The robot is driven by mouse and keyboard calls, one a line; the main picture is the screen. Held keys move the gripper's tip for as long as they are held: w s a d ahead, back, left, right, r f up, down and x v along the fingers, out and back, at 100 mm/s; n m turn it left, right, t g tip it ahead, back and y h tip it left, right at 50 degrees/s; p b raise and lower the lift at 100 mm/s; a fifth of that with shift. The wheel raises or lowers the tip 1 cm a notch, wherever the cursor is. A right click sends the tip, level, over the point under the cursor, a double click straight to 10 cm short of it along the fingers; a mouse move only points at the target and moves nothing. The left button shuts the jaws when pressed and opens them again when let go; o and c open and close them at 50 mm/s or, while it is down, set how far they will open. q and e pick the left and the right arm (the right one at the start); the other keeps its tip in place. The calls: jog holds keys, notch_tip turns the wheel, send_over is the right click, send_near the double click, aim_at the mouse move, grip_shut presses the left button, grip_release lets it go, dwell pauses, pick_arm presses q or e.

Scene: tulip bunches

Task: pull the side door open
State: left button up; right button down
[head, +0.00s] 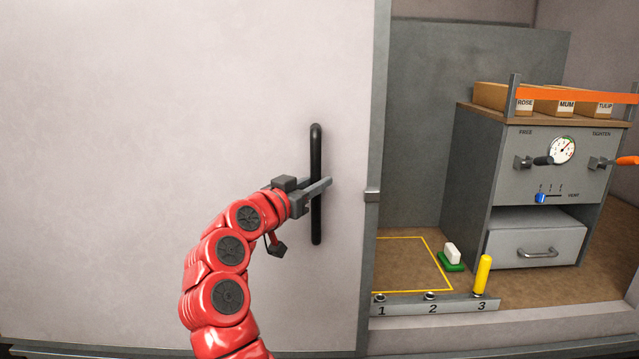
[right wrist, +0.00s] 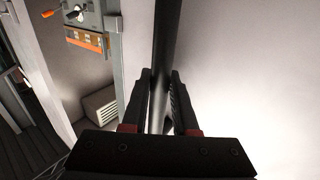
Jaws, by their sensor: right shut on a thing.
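The side door (head: 130,150) is a large pale panel filling the left and middle of the head view. Its black vertical bar handle (head: 316,220) stands near the door's right edge. My right gripper (head: 320,187) reaches in from below on the red arm, with its fingers around the handle's middle. In the right wrist view the handle (right wrist: 166,45) runs between the two fingers of the gripper (right wrist: 162,90), and the jaws are shut on it. The opening shows right of the door's edge. My left gripper is in neither view.
Right of the door edge, a grey cabinet (head: 483,210) with a gauge, levers and drawer (head: 538,243) stands inside. Boxes marked ROSE, MUM and TULIP (head: 600,98) sit on top behind an orange bar. A numbered rail (head: 455,305) holds a yellow peg (head: 483,274). A white-and-green block (head: 452,256) lies nearby.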

jog(key=shift+r, duration=0.1)
jog(key=c, duration=1)
grip_release()
jog(key=shift+w, duration=0.1)
jog(key=v, duration=1.7)
jog(key=shift+a, duration=0.2)
